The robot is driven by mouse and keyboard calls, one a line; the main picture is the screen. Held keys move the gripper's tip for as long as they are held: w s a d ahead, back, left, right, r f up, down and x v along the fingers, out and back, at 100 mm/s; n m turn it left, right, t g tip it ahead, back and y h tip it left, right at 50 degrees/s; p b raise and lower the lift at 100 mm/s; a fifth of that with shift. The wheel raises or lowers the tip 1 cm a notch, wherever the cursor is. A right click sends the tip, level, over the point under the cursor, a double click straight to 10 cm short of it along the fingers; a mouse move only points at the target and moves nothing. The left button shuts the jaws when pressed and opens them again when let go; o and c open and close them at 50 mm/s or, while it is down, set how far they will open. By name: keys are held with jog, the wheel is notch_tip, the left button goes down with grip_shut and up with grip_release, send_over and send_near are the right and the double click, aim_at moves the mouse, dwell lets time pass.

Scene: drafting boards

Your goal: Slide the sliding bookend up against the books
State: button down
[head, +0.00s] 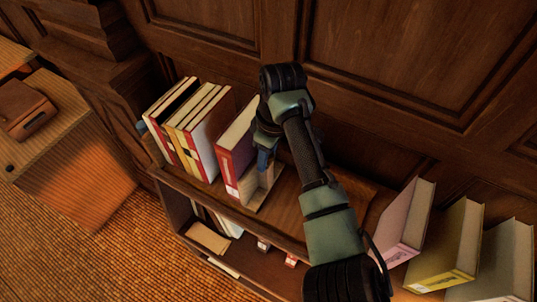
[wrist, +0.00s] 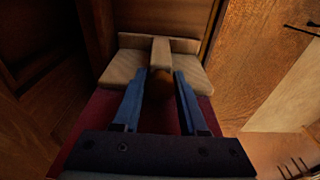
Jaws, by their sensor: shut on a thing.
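The sliding bookend (head: 251,190) is a pale wooden piece on the top shelf, just right of a thick red book (head: 229,168). Whether it touches that book I cannot tell. More upright books (head: 196,125) with white, yellow and red spines stand to the left. My gripper (head: 264,160) reaches down from above with its blue fingers at the bookend, partly hiding it. In the wrist view, the bookend (wrist: 126,67) shows beyond the fingers, and its upright rib lies between the fingertips (wrist: 160,76). My gripper is shut on it.
The shelf top (head: 285,207) right of the bookend is bare. Pink, yellow and grey books (head: 408,222) lean at the far right. Wood panelling (head: 410,50) rises close behind. A lower shelf holds more books (head: 207,238). A desk with a brown case (head: 22,108) stands at left.

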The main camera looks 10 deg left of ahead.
aim_at(245, 122)
jog(key=shift+w+a+b, duration=0.2)
jog(key=shift+w+a, duration=0.1)
jog(key=shift+a, duration=0.7)
jog(key=shift+w+a+b, duration=0.15)
jog(key=shift+w+a, duration=0.1)
jog(key=shift+a, duration=0.75)
jog(key=shift+w+a+b, duration=0.2)
jog(key=shift+w+a, duration=0.1)
jog(key=shift+a, duration=0.7)
jog(key=shift+c, duration=2.2)
grip_release()
jog(key=r+p, duration=0.6)
jog(key=d+r+p, duration=0.1)
jog(key=r+p, duration=0.2)
jog(key=r, duration=0.1)
jog(key=shift+s+d, duration=0.1)
jog(key=shift+s, duration=0.1)
jog(key=shift+f, duration=0.1)
